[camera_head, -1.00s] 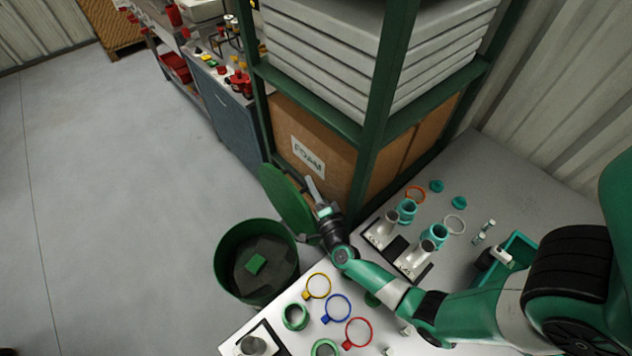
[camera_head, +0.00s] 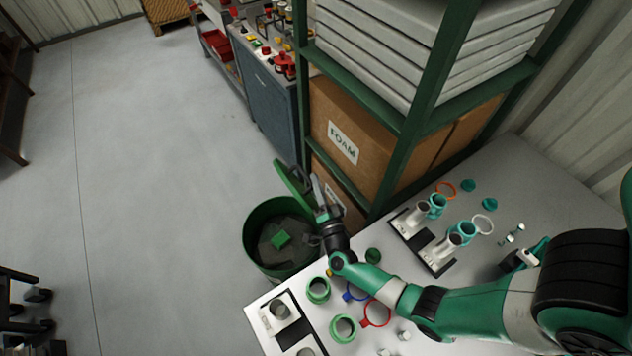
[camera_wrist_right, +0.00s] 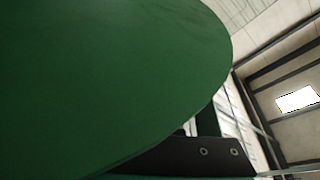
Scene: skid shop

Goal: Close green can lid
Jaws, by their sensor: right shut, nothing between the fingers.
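The green can (camera_head: 255,240) stands on the floor beyond the table's far left edge. Its mouth is open and a green block (camera_head: 280,239) lies inside on a dark surface. The green lid (camera_head: 292,187) is raised and tilted on the can's far right side. My right gripper (camera_head: 318,190) is shut and empty, up against or very close to the lid's right side; I cannot tell whether it touches. In the right wrist view the lid (camera_wrist_right: 110,75) fills most of the picture. My left gripper is not in view.
The white table (camera_head: 262,318) at the front holds green rings, coloured loops and fixtures. A green shelf rack with a foam box (camera_head: 345,135) stands close behind my right gripper.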

